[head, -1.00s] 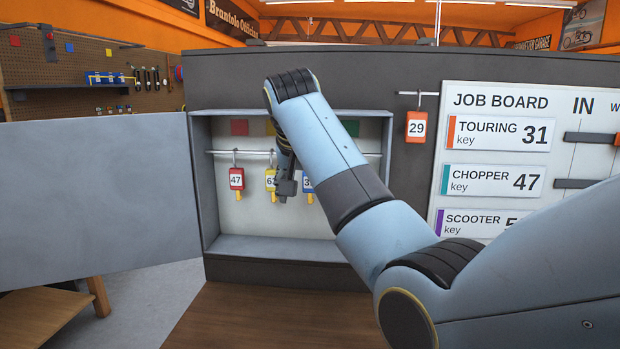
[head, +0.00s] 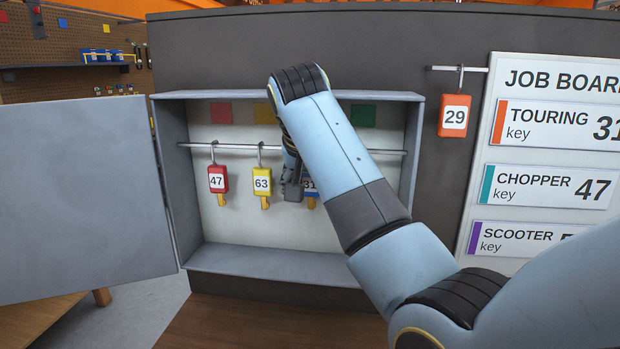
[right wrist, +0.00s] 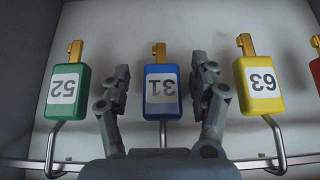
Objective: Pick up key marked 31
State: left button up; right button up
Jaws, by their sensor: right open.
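The key marked 31 (right wrist: 161,92) has a blue tag and hangs from a hook on the rail in the open key cabinet. In the head view the tag (head: 310,183) is mostly hidden behind my right gripper (head: 293,188). In the right wrist view, upside down, my right gripper (right wrist: 162,85) is open, with one finger on each side of the blue tag. A gap shows between each finger and the tag. My left gripper is not in view.
The yellow 63 key (head: 262,181) and red 47 key (head: 218,179) hang on one side, the green 52 key (right wrist: 67,92) on the other. The cabinet door (head: 85,200) stands open at left. An orange 29 key (head: 454,116) hangs outside, beside the job board (head: 540,150).

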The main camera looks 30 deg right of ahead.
jog(key=shift+s+a+r, duration=0.1)
jog(key=shift+s+a, duration=0.05)
jog(key=shift+a, duration=0.05)
jog(key=shift+a+r, duration=0.1)
jog(key=shift+c, duration=0.4)
jog(key=c, duration=0.5)
jog(key=shift+c, duration=2.1)
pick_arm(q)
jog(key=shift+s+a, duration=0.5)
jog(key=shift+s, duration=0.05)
pick_arm(e)
jog(key=shift+c, duration=0.4)
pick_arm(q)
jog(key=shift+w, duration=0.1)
